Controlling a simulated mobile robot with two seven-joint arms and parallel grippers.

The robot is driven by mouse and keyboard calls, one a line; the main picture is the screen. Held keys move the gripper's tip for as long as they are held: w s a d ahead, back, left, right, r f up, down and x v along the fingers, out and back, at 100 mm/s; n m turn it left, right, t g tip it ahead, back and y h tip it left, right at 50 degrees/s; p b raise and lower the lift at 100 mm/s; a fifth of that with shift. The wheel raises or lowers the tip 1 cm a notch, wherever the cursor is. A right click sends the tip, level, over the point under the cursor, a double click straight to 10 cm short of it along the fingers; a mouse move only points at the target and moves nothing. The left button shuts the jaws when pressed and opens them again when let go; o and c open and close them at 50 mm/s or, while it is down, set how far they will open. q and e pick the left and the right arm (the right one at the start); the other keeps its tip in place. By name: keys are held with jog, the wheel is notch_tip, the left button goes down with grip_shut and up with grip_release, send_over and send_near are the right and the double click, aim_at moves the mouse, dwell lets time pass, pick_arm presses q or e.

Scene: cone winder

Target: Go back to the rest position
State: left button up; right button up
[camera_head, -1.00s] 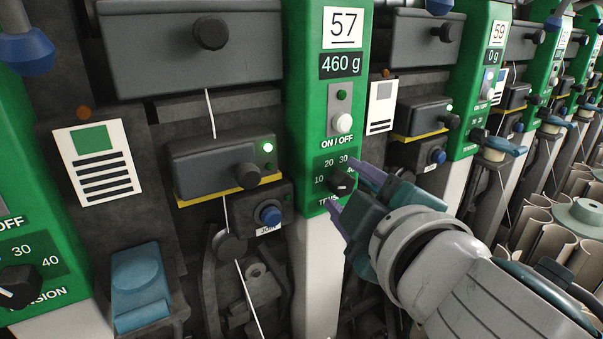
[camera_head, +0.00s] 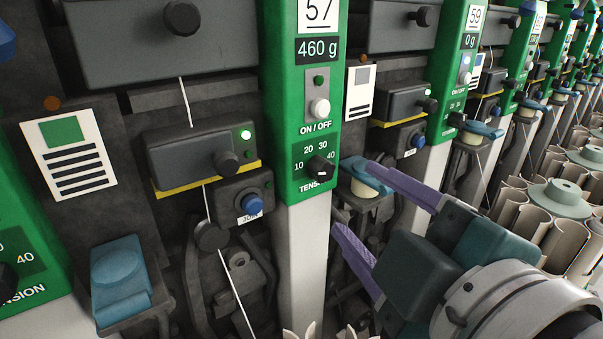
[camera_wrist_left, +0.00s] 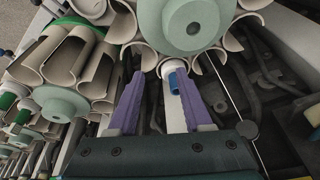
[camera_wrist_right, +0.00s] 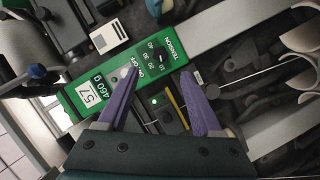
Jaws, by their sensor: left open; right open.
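My right gripper (camera_head: 352,205) is open and empty, with its purple fingers in front of and to the right of the tension knob (camera_head: 320,168) on the green panel of unit 57 (camera_head: 300,100). The fingers are apart from the knob. In the right wrist view the open fingers (camera_wrist_right: 160,100) show with the same panel (camera_wrist_right: 105,90) beyond them. My left gripper is not in the head view. In the left wrist view its purple fingers (camera_wrist_left: 160,100) are open, with a white tube with a blue end (camera_wrist_left: 175,80) between or beyond them; I cannot tell whether they touch.
A winder unit with a blue button (camera_head: 252,204) and a running yarn stands left of the panel. Several beige tube holders (camera_head: 535,225) with a green hub (camera_head: 560,195) stand at the right. More units, including number 59 (camera_head: 476,18), recede to the right.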

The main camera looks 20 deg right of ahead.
jog(key=shift+s+r, duration=0.1)
jog(key=shift+s, duration=0.2)
pick_arm(q)
jog(key=shift+r, duration=0.1)
pick_arm(e)
jog(key=shift+d, duration=0.1)
